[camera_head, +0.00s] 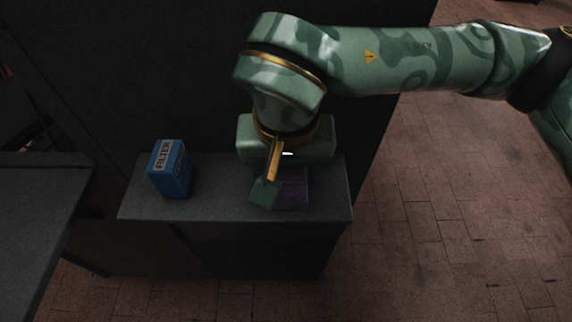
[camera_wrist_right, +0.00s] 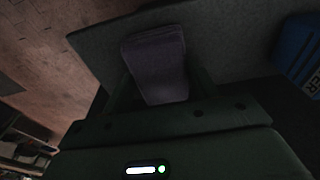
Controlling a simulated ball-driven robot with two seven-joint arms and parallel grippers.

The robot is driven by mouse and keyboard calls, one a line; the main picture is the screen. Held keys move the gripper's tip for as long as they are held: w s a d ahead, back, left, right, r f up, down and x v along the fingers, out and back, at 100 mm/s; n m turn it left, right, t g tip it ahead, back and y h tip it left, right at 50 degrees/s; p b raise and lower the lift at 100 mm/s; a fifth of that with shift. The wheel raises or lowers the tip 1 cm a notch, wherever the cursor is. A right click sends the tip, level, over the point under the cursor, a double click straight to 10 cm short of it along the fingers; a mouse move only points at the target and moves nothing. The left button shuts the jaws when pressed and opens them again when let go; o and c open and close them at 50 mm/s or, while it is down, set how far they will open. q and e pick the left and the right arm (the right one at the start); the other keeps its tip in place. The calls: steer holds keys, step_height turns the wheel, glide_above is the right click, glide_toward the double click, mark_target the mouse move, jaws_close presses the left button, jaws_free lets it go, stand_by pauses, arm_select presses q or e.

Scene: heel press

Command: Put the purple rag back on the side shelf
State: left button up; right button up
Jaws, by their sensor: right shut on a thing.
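The purple rag (camera_head: 293,190) is a dark folded cloth at the right part of the side shelf (camera_head: 222,211). My right gripper (camera_head: 277,190) is shut on the rag, low over the shelf top. In the right wrist view the rag (camera_wrist_right: 156,62) shows between the fingers of my right gripper (camera_wrist_right: 160,92), with the grey shelf surface (camera_wrist_right: 225,50) behind it. One finger hides part of the rag in the head view. I cannot tell whether the rag rests on the shelf or hangs just above it. My left gripper is not in view.
A blue filter box (camera_head: 171,169) stands upright on the left part of the shelf, clear of my right gripper. A dark panel rises behind the shelf. A dark table (camera_head: 40,205) is at the left. Brick floor (camera_head: 440,200) lies open at the right.

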mark_target(286, 183)
steer(key=shift+f, duration=0.15)
steer(key=o, duration=0.9)
steer(key=shift+r, duration=0.4)
steer(key=r, duration=0.3)
steer(key=s+r+p, duration=0.1)
steer(key=r, duration=0.3)
steer(key=r+p, duration=0.1)
steer(key=r, duration=0.3)
steer(key=shift+s+r, duration=0.25)
